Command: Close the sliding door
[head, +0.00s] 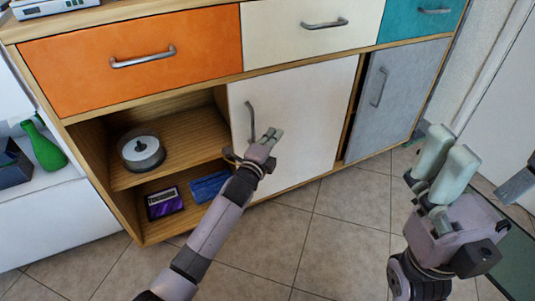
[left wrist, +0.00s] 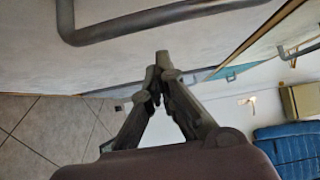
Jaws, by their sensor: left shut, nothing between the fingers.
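A white sliding door (head: 310,122) covers the middle of the cabinet, and the compartment to its left is open. Its metal handle (head: 251,122) is near its left edge; a handle bar also shows at the top of the left wrist view (left wrist: 160,24). A grey door (head: 402,95) with a handle stands to the right, with a narrow dark gap between the doors. My left gripper (head: 274,135) is shut and empty in front of the white door, just right of its handle. I cannot tell whether it touches the door. My right gripper (head: 449,150) is at the right, away from the cabinet.
The open compartment holds a disc spindle (head: 142,150) on its upper shelf (head: 185,135), with a purple case (head: 165,202) and a blue case (head: 209,187) below. Orange (head: 135,55), cream (head: 310,28) and teal (head: 420,20) drawers are above. The tiled floor (head: 330,235) in front looks clear.

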